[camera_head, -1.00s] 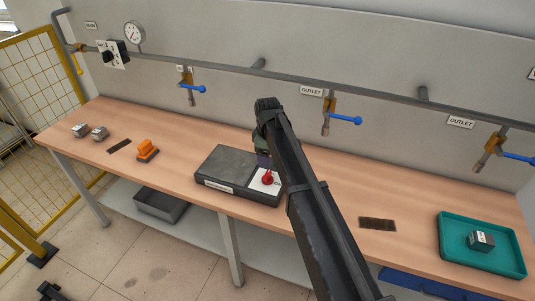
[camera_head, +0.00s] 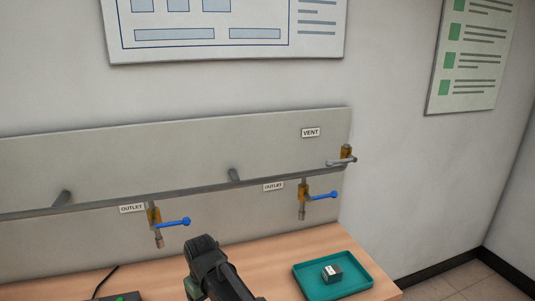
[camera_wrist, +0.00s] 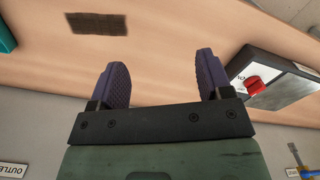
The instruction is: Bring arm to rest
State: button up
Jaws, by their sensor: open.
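My gripper (camera_wrist: 161,60) is open and empty in the wrist view, its two dark purple fingers wide apart over the wooden bench (camera_wrist: 170,30). In the head view my arm rises from the bottom edge in front of the bench, and its fingers cannot be made out there. A grey box with a red knob (camera_wrist: 256,86) lies to the right of the fingers in the wrist view, apart from them.
Blue-handled outlet valves (camera_head: 155,220) (camera_head: 304,196) and a vent valve (camera_head: 344,156) line the back pipe. A dark flat patch (camera_wrist: 98,23) lies on the bench.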

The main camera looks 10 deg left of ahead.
jog(key=s+d+m, duration=0.2)
jog(key=d+m, duration=0.3)
jog(key=d, duration=1.4)
jog(key=s+d+m, duration=0.3)
jog(key=d+m, duration=0.2)
jog(key=d, duration=1.5)
jog(key=shift+d, duration=0.25)
